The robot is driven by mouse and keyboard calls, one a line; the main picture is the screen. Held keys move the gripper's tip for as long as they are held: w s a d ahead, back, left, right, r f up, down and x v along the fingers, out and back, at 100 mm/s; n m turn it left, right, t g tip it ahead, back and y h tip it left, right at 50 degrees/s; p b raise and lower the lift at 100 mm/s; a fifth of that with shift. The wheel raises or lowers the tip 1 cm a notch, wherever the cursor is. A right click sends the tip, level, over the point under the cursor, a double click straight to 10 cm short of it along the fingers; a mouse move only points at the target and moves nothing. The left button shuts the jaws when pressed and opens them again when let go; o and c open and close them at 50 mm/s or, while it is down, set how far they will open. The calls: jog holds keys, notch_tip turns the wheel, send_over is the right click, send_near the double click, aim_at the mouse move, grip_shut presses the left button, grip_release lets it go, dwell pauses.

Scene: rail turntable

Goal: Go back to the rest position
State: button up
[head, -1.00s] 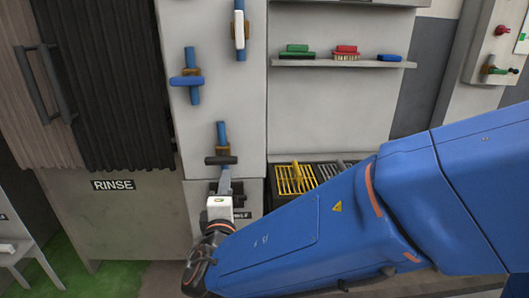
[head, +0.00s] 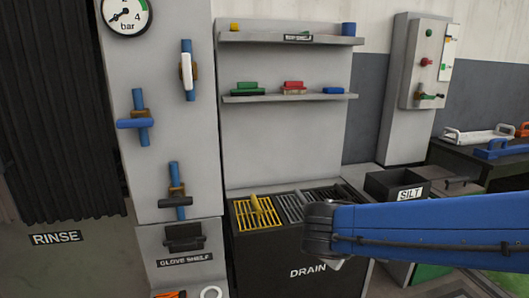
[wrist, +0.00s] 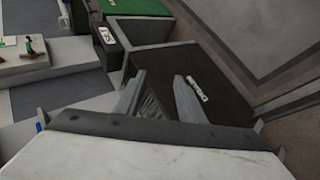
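My blue arm (head: 430,228) reaches in from the right in the head view, and its dark wrist joint (head: 319,228) is in front of the drain box (head: 270,268). My gripper is hidden in the head view. In the wrist view my gripper (wrist: 160,77) shows as two grey fingers spread apart with nothing between them. They point toward the dark drain box (wrist: 222,112), whose grates show partly between and behind the fingers. Three blue-piped valves stand on the grey panel: one with a white handle (head: 186,72), one with a blue handle (head: 135,123), one with a black handle (head: 175,202).
A yellow grate (head: 256,213) and grey grates lie in the drain top. A silt bin (head: 390,188) stands behind my arm. Brushes lie on the lower shelf (head: 290,97). A control box (head: 430,62) and a dark table (head: 460,160) are at the right. A pressure gauge (head: 126,15) is at upper left.

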jog(key=s+d+f+m+g+y, duration=0.1)
jog(key=s+d+m+y, duration=0.2)
jog(key=s, duration=0.5)
jog(key=s+d+f+m+g+y, duration=0.2)
jog(key=s+m, duration=0.3)
jog(key=s, duration=0.3)
jog(key=shift+s+d+y, duration=0.3)
jog(key=shift+d+y, duration=0.15)
jog(key=shift+y, duration=0.35)
jog(key=shift+f, duration=0.1)
jog(key=shift+c, duration=0.6)
jog(key=shift+a, duration=0.15)
